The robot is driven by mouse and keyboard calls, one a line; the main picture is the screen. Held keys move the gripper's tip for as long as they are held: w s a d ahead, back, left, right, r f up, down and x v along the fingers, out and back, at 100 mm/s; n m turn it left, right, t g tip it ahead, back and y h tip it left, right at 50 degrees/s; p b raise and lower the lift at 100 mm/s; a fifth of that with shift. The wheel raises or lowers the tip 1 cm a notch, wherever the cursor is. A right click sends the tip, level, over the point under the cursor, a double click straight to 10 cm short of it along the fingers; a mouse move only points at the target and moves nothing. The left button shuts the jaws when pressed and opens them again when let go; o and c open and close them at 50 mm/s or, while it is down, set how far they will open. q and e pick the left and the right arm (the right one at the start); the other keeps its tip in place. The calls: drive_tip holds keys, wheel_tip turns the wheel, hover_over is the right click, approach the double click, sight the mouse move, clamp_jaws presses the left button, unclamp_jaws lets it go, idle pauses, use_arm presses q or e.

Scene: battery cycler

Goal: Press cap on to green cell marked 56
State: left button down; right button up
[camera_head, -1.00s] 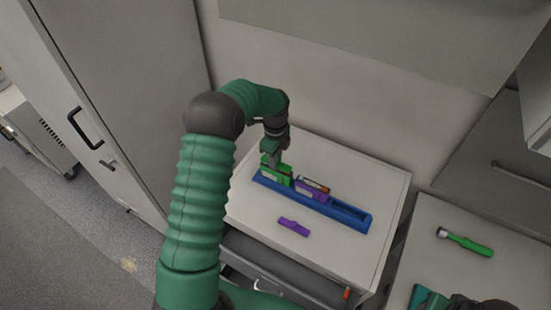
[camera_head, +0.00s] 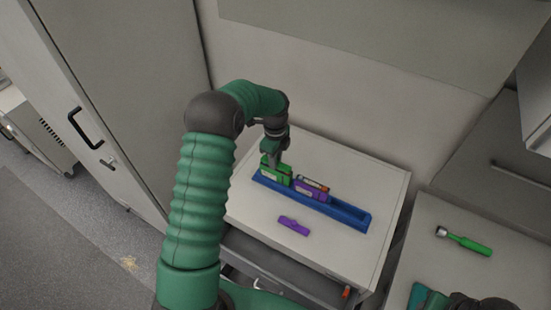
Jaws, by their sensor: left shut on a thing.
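The green cell (camera_head: 276,175) stands in the left end of a blue tray (camera_head: 345,213) on the white cabinet top. Its mark is too small to read. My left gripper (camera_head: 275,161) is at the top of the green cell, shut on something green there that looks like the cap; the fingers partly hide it. I cannot tell whether the cap is fully seated. A purple cell (camera_head: 312,189) stands beside the green cell in the tray. A purple cap-like piece (camera_head: 294,226) lies loose in front of the tray. My right gripper is not clearly in view; only a dark part shows at bottom right.
The right part of the tray is empty. A green-handled tool (camera_head: 464,241) lies on the right-hand surface. An open drawer (camera_head: 270,262) is below the cabinet top. A wall rises behind, and a tall grey cabinet (camera_head: 115,80) stands at left.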

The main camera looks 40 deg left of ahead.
use_arm(q)
drive_tip(key=shift+f, duration=0.4)
idle(0.5)
drive_tip(key=c, duration=1.2)
unclamp_jaws()
drive_tip(key=shift+o, duration=0.3)
drive_tip(key=o, duration=0.4)
drive_tip(key=shift+r+p, duration=2.75)
drive_tip(key=shift+r, duration=0.85)
